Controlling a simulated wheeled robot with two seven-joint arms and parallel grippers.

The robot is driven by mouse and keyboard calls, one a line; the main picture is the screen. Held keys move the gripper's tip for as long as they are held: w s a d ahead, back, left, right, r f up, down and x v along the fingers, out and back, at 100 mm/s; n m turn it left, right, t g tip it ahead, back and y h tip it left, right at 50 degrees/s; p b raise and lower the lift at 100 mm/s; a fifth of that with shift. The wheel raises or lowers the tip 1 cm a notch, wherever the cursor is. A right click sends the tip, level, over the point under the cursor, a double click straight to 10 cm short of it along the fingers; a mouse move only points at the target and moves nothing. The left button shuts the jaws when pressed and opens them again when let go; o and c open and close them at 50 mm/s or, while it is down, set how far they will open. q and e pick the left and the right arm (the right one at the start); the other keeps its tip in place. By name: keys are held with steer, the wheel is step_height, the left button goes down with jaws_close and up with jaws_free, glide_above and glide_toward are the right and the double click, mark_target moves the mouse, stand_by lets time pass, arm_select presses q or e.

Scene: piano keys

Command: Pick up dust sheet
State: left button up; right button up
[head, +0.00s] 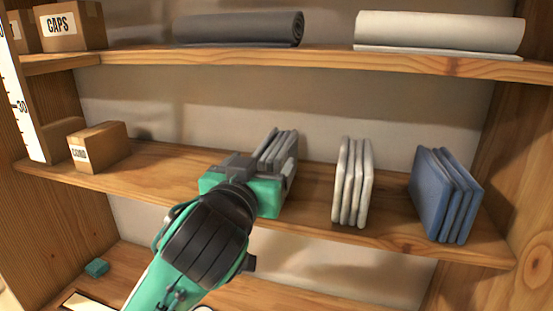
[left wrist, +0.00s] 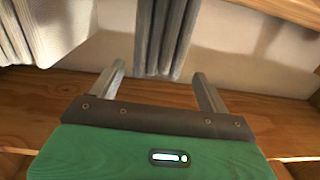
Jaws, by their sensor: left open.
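Three folded cloth stacks stand on edge on the middle shelf; no label tells which is the dust sheet. The grey one (head: 277,147) is partly hidden behind my left gripper (head: 272,168). The white one (head: 352,182) stands to its right, and the blue one (head: 446,195) is farther right. In the left wrist view, my left gripper (left wrist: 160,78) is open, with one finger on each side of the grey folded cloth (left wrist: 165,40). The cloth's near end lies around the fingertips; I see no finger touching it. My right gripper is not in view.
The middle shelf (head: 155,177) also holds a small cardboard box (head: 98,146) at left. The upper shelf board (head: 330,58) lies above, with a dark roll (head: 240,29), a white roll (head: 440,32) and a CAPS box (head: 70,27). Shelf space between box and gripper is clear.

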mark_target(271, 147)
arm_select(q)
steer(key=shift+w+d, duration=0.2)
steer(key=shift+w, duration=0.35)
steer(key=shift+w+d+r+p, duration=0.1)
steer(key=shift+w+p, duration=0.2)
steer(key=shift+p, duration=0.1)
steer(key=p+x, duration=0.2)
steer(key=x, duration=0.2)
steer(key=shift+d, duration=0.15)
steer(key=shift+w+d, duration=0.1)
steer(key=shift+w, duration=0.1)
steer(key=c, duration=1.4)
steer(key=shift+w+p, duration=0.1)
steer(key=shift+p, duration=0.25)
